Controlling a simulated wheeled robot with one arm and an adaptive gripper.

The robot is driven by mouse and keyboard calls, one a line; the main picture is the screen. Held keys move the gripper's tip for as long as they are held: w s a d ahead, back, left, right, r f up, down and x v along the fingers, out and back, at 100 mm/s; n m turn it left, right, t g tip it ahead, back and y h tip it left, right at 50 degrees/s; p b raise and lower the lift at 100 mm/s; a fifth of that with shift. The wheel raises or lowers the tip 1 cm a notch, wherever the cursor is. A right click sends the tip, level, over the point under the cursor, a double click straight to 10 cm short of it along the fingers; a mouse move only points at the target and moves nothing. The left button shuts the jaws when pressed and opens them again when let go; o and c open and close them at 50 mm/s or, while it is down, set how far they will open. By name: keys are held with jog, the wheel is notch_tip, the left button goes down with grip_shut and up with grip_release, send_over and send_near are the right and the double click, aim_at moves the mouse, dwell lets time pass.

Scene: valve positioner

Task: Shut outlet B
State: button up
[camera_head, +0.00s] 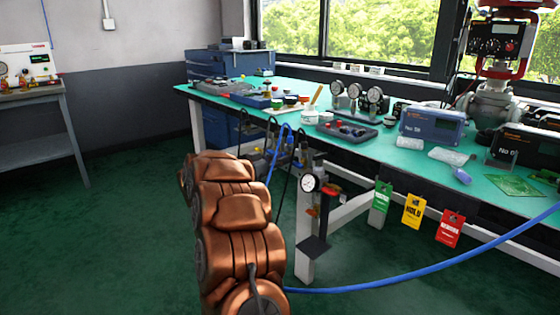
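Outlet B cannot be told apart by any readable label. Air fittings hang along the near left edge of the green-topped bench (280,97). A round white pressure gauge (310,182) sits by the front bench leg, with a red handle (331,190) just to its right. A small orange-red part (313,211) is below the gauge. Further left under the edge is a cluster of fittings (284,158) with blue and black hoses, small and partly hidden. My copper-coloured arm rises in the foreground, left of these fittings. My gripper cannot be made out.
A blue hose (430,275) runs from my arm's lower part across to the right. Green (381,196), yellow (413,211) and red (450,228) tags hang from the bench front. A valve assembly (490,100) stands at the right. Green floor is clear at left.

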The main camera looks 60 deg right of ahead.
grip_shut()
dwell(0.5)
jog(key=shift+w+n+b, duration=0.1)
jog(key=shift+n+b, duration=0.5)
jog(key=shift+n, duration=1.7)
grip_release()
